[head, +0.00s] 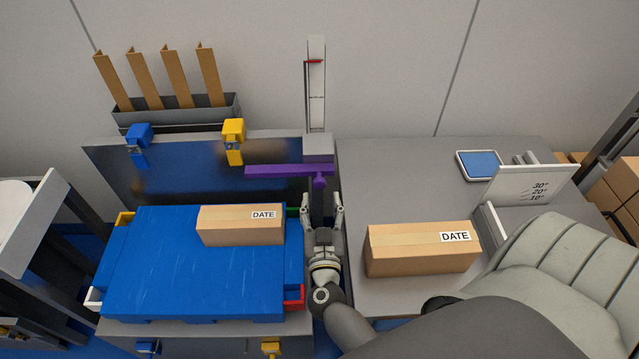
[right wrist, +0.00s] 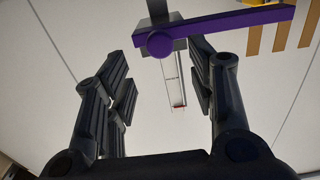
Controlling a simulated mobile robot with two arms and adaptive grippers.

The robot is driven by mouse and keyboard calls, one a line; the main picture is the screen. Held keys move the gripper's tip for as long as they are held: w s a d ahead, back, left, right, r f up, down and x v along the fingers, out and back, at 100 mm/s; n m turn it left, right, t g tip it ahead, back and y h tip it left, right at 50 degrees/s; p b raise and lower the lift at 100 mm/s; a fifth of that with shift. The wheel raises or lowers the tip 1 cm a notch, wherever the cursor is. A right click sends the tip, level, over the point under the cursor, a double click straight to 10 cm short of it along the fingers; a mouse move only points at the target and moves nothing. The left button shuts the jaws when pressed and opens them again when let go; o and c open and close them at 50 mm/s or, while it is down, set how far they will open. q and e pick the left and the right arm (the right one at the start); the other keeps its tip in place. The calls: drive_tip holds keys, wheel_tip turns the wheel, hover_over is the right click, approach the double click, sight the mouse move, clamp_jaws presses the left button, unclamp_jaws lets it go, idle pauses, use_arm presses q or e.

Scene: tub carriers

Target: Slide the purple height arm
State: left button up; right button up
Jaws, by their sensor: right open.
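The purple height arm (head: 285,171) reaches out to the left from the upright white height post (head: 316,90), low on it, with a round purple knob at its right end. My right gripper (head: 322,205) is open, just below and in front of the knob, apart from it. In the right wrist view the purple arm (right wrist: 225,25) crosses the top, and its knob shows beyond the open fingers of my right gripper (right wrist: 160,85), near the middle. Nothing is between the fingers. My left gripper is not in view.
A blue pallet (head: 180,265) carries a cardboard box (head: 240,225) labelled DATE. A second DATE box (head: 422,248) stands on the grey table (head: 400,170) right of my gripper. Yellow (head: 233,140) and blue (head: 138,145) clamps stand behind the pallet.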

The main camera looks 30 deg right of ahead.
sight(320, 185)
drive_tip(key=b+x, duration=0.1)
drive_tip(key=x, duration=0.6)
drive_tip(key=shift+w+d, duration=0.15)
drive_tip(key=shift+w, duration=0.2)
drive_tip(key=shift+c, duration=0.4)
clamp_jaws()
